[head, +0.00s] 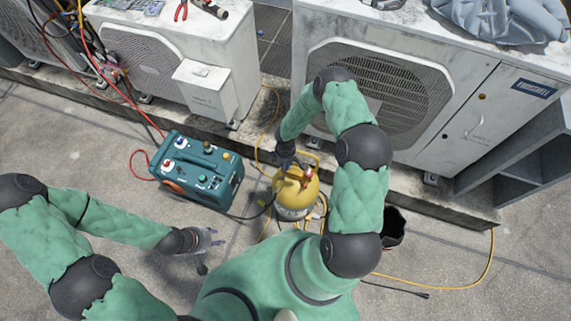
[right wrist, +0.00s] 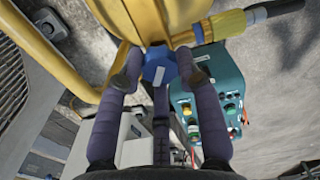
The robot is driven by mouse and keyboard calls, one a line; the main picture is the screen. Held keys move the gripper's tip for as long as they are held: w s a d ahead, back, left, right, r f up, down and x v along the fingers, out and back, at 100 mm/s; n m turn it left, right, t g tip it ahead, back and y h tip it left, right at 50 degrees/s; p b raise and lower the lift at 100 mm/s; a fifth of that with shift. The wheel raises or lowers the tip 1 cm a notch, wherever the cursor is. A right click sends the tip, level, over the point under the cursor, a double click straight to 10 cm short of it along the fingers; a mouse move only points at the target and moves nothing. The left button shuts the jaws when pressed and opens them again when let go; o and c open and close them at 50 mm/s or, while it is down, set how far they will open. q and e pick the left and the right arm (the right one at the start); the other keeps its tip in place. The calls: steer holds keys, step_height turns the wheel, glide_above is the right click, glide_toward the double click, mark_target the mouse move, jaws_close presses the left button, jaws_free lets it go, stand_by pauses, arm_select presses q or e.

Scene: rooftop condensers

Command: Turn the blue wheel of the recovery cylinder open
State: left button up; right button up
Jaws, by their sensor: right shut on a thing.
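The yellow recovery cylinder (head: 292,205) stands on the concrete, with a red fitting at its top. Its blue wheel (right wrist: 158,66) shows in the right wrist view, under the yellow collar (right wrist: 112,18). My right gripper (right wrist: 159,76) has one finger on each side of the blue wheel and is shut on it. In the head view the right gripper (head: 290,160) is at the cylinder's top, and the wheel cannot be made out there. My left gripper (head: 208,250) is open and empty above the ground, left of the cylinder.
A teal recovery machine (head: 197,170) stands left of the cylinder. Condenser units (head: 440,110) line the concrete curb behind. Yellow and red hoses (head: 470,284) lie on the ground. A black bucket (head: 393,228) stands right of the cylinder. The ground at front right is mostly clear.

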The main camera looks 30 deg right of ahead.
steer(key=n, duration=0.5)
steer(key=shift+n, duration=0.3)
steer(key=n, duration=0.5)
steer(key=n+p, duration=0.1)
steer(key=n, duration=0.5)
steer(key=n+p, duration=0.1)
steer(key=n, duration=0.4)
steer(key=shift+n, duration=0.3)
steer(key=o, duration=1.1)
steer(key=shift+o, duration=0.2)
